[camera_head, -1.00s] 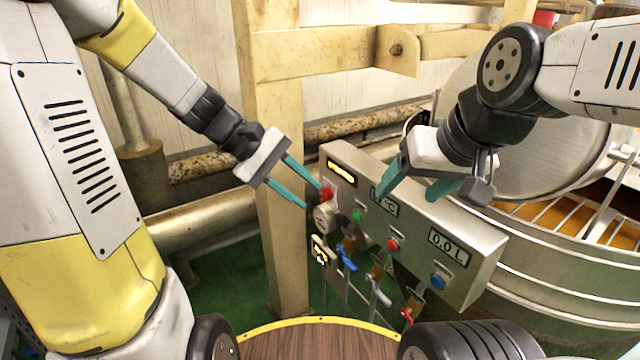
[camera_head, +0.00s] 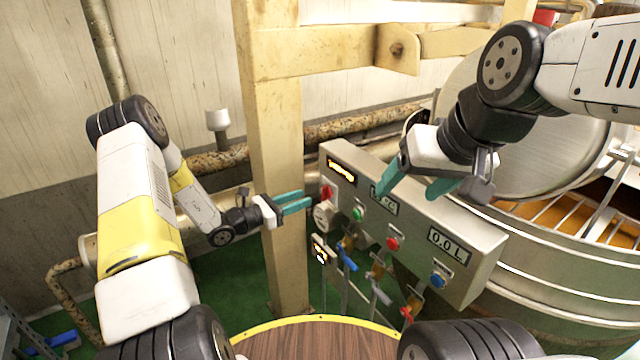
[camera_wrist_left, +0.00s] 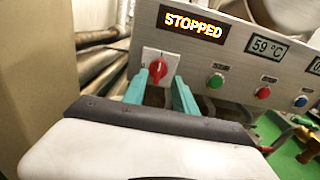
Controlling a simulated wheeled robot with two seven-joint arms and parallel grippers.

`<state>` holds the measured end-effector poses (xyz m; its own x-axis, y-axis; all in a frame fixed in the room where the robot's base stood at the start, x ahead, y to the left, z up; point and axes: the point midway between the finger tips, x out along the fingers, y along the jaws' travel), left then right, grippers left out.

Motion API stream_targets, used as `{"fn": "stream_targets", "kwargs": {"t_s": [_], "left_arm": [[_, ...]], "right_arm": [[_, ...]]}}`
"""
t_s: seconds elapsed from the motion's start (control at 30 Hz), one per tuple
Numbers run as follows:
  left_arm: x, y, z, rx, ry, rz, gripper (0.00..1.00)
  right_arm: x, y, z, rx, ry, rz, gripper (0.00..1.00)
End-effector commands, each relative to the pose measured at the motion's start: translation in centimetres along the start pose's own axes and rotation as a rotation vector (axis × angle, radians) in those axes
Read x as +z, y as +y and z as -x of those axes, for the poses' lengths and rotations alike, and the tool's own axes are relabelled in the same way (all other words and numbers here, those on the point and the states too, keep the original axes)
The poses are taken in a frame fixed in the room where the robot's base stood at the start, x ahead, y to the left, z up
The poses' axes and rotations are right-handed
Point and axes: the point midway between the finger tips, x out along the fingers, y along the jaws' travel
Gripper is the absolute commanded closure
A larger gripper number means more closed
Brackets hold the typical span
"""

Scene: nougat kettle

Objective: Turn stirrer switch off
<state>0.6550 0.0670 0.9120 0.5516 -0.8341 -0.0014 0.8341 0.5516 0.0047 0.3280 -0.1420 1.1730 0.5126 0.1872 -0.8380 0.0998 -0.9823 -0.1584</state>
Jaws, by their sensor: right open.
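The stirrer switch (camera_head: 326,192) is a red knob on the left part of the grey control panel. In the left wrist view the red knob (camera_wrist_left: 157,69) sits on a white plate, its handle roughly upright. The display above it (camera_wrist_left: 193,24) reads "STOPPED". My left gripper (camera_head: 309,197) is just left of the knob. In the left wrist view its teal fingers (camera_wrist_left: 158,85) are apart, with the knob showing between and just beyond their tips; contact cannot be told. My right gripper (camera_head: 410,192) is open and empty in front of the panel's upper middle.
The panel also carries a green button (camera_head: 358,214), a red button (camera_head: 392,243), a blue button (camera_head: 438,281) and displays. Valves with coloured handles (camera_head: 347,259) hang below. A beige post (camera_head: 272,130) stands behind my left gripper. The metal kettle (camera_head: 560,262) is at the right.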

Motion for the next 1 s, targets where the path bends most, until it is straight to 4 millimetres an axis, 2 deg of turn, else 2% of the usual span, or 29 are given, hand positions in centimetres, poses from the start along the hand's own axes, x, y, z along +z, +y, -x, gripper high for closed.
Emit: {"fn": "stream_targets", "kwargs": {"t_s": [0.5, 0.63, 0.87, 0.9, 1.0], "left_arm": [[-0.2, 0.1, -6.9, 0.004, -0.001, 0.004, 0.66], [-0.2, 0.1, -7.6, 0.005, -0.002, 0.005, 0.66], [-0.1, 0.1, -7.7, 0.006, -0.002, 0.005, 0.66], [-0.1, 0.1, -7.7, 0.005, -0.002, 0.005, 0.68], [-0.1, 0.1, -7.7, 0.005, -0.002, 0.005, 0.88]], "right_arm": [[0.0, 0.0, 0.0, 0.000, 0.000, 0.000, 0.31], [0.0, 0.0, 0.0, 0.000, 0.000, 0.000, 0.31], [0.0, 0.0, 0.0, 0.000, 0.000, 0.000, 0.31], [0.0, 0.0, 0.0, 0.000, 0.000, 0.000, 0.31], [0.0, 0.0, 0.0, 0.000, 0.000, 0.000, 0.31]]}}
